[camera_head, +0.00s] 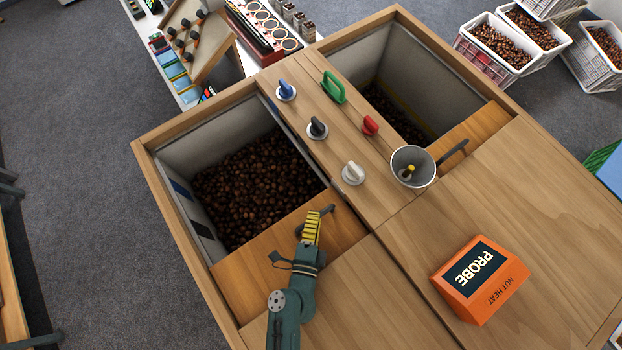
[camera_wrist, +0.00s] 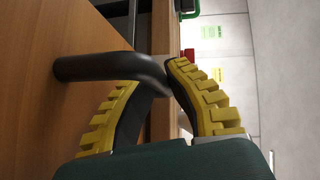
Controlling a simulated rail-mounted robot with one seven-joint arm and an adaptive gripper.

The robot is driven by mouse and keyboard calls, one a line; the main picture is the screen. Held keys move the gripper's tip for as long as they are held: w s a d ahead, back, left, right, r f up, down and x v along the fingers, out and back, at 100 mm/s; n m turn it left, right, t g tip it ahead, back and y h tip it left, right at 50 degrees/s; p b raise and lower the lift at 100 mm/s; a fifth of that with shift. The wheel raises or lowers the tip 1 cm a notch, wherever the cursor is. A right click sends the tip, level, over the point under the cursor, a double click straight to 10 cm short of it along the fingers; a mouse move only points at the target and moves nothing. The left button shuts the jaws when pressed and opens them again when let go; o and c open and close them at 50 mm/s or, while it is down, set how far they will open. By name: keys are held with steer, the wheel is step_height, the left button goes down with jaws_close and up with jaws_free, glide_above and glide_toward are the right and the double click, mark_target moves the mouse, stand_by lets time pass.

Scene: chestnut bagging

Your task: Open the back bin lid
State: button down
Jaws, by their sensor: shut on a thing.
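My gripper (camera_head: 314,222) is over the wooden lid (camera_head: 240,278) of the left bin (camera_head: 190,147), at the lid's edge beside the opening. It is shut on the lid's dark handle (camera_head: 328,210). In the wrist view, the yellow-ribbed fingers of my gripper (camera_wrist: 153,82) are around the dark bent handle (camera_wrist: 105,66), one on each side. The left bin stands widely open, with chestnuts (camera_head: 255,180) inside. The right bin (camera_head: 430,75) is also open in part. Its lid (camera_head: 480,130) has a dark handle (camera_head: 453,152), which is free. The frames do not show which bin is called back.
Between the bins is a wooden strip with a blue knob (camera_head: 286,90), a black knob (camera_head: 317,128), a white knob (camera_head: 353,173), a red knob (camera_head: 370,125) and a green handle (camera_head: 333,88). A metal cup (camera_head: 413,160) and an orange probe box (camera_head: 481,280) stand on the right.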

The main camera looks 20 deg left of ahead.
steer(key=shift+s+d, duration=0.45)
steer(key=shift+d, duration=0.2)
steer(key=c, duration=1)
jaws_free()
steer(key=shift+c, duration=0.2)
steer(key=s, duration=0.4)
steer(key=s+r, duration=0.1)
steer(key=s, duration=0.3)
steer(key=s+d, duration=0.1)
steer(key=s, duration=0.2)
steer(key=shift+s+d+r, duration=0.1)
steer(key=shift+s+r, duration=0.25)
steer(key=shift+s, duration=0.05)
